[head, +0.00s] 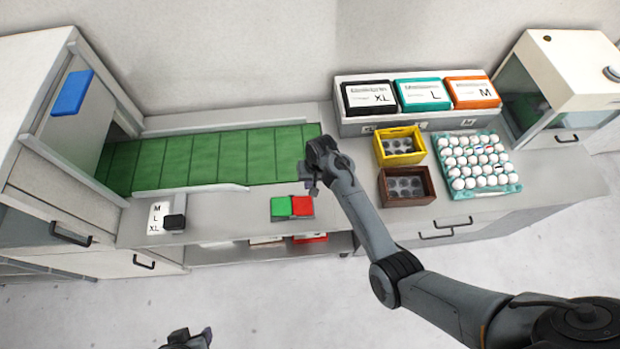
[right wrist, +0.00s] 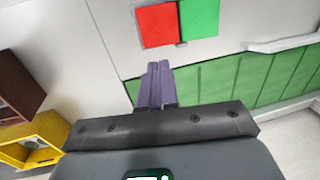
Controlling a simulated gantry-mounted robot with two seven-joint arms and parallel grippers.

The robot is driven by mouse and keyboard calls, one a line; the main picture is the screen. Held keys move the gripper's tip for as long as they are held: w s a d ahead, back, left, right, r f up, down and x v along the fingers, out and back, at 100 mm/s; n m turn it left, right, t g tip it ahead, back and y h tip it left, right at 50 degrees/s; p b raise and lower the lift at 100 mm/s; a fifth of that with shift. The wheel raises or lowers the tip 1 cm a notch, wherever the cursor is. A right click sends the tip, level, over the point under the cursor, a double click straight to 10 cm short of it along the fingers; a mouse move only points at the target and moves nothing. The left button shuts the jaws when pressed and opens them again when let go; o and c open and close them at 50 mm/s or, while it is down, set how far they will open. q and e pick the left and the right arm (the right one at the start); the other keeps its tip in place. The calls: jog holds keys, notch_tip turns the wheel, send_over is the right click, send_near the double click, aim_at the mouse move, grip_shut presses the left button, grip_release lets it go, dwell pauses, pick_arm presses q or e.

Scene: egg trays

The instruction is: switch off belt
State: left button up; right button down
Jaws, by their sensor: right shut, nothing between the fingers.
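The belt switch has a green button (head: 281,207) and a red button (head: 302,206) side by side near the front edge of the counter. In the right wrist view the red button (right wrist: 157,25) is left of the green button (right wrist: 199,18). My right gripper (head: 311,190) is above the counter just behind the switch. Its fingers (right wrist: 156,68) are shut and empty, and they appear apart from both buttons. The green belt (head: 205,155) runs left of it into the white machine. My left gripper (head: 187,338) shows only partly at the bottom edge; its jaws are unclear.
A yellow crate (head: 401,160), a brown crate (head: 382,195) and a teal egg tray (head: 484,190) stand right of my right arm. Behind them are XL, L and M boxes. A size sign (head: 157,216) with a dark block stands left of the switch.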

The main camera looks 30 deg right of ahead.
jog(key=shift+s+d+r, duration=0.1)
jog(key=shift+d+r, duration=0.05)
jog(key=shift+r, duration=0.7)
